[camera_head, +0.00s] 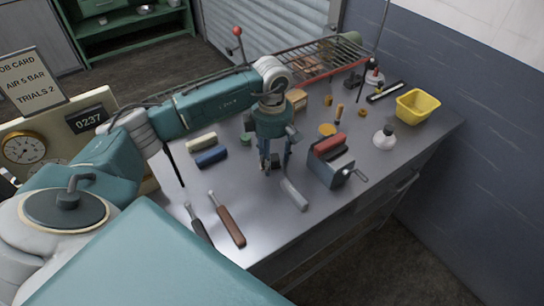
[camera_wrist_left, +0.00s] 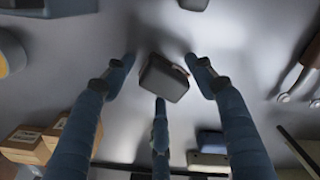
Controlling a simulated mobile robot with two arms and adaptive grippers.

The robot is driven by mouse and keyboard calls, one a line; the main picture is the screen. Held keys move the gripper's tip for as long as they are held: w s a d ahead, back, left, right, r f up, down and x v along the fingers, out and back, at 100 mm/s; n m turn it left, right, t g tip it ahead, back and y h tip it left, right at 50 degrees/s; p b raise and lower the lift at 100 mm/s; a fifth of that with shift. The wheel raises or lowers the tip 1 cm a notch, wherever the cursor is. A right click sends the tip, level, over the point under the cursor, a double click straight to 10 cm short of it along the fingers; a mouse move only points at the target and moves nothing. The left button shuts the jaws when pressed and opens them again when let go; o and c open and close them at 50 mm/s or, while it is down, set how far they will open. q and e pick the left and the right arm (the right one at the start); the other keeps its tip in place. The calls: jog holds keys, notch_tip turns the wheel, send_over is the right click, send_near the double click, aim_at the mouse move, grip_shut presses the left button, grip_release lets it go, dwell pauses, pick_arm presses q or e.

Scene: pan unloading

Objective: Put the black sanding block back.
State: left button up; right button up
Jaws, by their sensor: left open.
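The black sanding block (camera_wrist_left: 163,80) lies on the grey bench top, between the spread fingertips in the left wrist view. In the head view it shows only as a dark patch (camera_head: 275,160), partly hidden by the fingers. My left gripper (camera_head: 270,162) is open and points down over it; its three blue fingers (camera_wrist_left: 160,95) surround the block, and I cannot tell if any touches it. A blue block (camera_head: 210,157) and a pale block (camera_head: 201,142) lie side by side to the left. My right gripper is not in view.
Brown-handled (camera_head: 230,226) and dark-handled tools lie at the front left. A yellow bin (camera_head: 417,106) and white bottle (camera_head: 384,138) stand farther right.

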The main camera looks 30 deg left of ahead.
aim_at(273, 157)
pick_arm(q)
jog(key=shift+r+b, duration=0.35)
jog(key=shift+r, duration=0.1)
notch_tip(273, 157, up, 7)
jog(key=shift+f+b, duration=0.1)
jog(key=shift+b, duration=0.8)
jog(key=shift+d, duration=0.1)
